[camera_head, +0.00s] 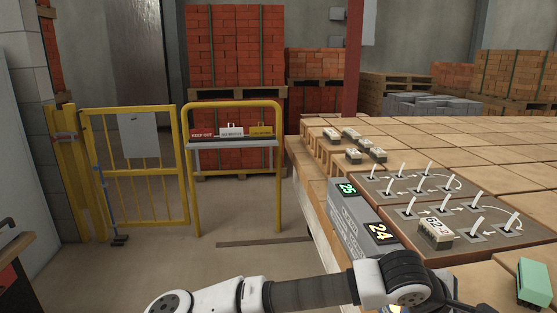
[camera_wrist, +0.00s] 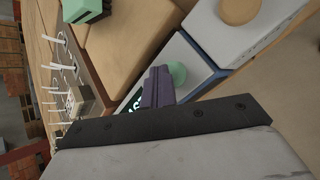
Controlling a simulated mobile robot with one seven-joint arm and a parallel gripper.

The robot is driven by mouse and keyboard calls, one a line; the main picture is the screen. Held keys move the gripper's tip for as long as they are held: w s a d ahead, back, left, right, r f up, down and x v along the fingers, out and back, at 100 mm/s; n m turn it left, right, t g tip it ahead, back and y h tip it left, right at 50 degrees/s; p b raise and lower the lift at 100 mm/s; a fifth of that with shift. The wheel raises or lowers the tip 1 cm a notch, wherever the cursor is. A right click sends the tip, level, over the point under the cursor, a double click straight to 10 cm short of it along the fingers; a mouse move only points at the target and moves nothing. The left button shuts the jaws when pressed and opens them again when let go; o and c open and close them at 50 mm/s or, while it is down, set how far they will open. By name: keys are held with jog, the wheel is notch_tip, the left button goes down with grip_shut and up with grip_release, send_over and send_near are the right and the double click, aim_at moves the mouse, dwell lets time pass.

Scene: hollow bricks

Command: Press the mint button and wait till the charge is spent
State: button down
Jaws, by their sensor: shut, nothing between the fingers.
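The mint button (camera_wrist: 177,73) is a round pale-green cap on a grey box with a blue edge, in the wrist view. My gripper (camera_wrist: 160,71) is shut and empty, its dark fingertips just left of the button; I cannot tell whether they touch it. A lit green display (camera_wrist: 135,102) shows partly behind the fingers. In the head view, a grey console (camera_head: 350,215) at the table's edge bears a green display reading 25 (camera_head: 347,188) and a pale-digit display reading 24 (camera_head: 379,233). The button and my fingers are not visible there.
A tan button (camera_wrist: 240,10) sits on a neighbouring grey box. A mint block (camera_head: 535,283) lies at the right. A block marked 62 (camera_head: 436,232) stands on the dark slotted board (camera_head: 400,210) with white levers. Several small blocks (camera_head: 365,150) stand farther back.

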jog(key=shift+r+p, duration=0.6)
jog(key=shift+r, duration=2.45)
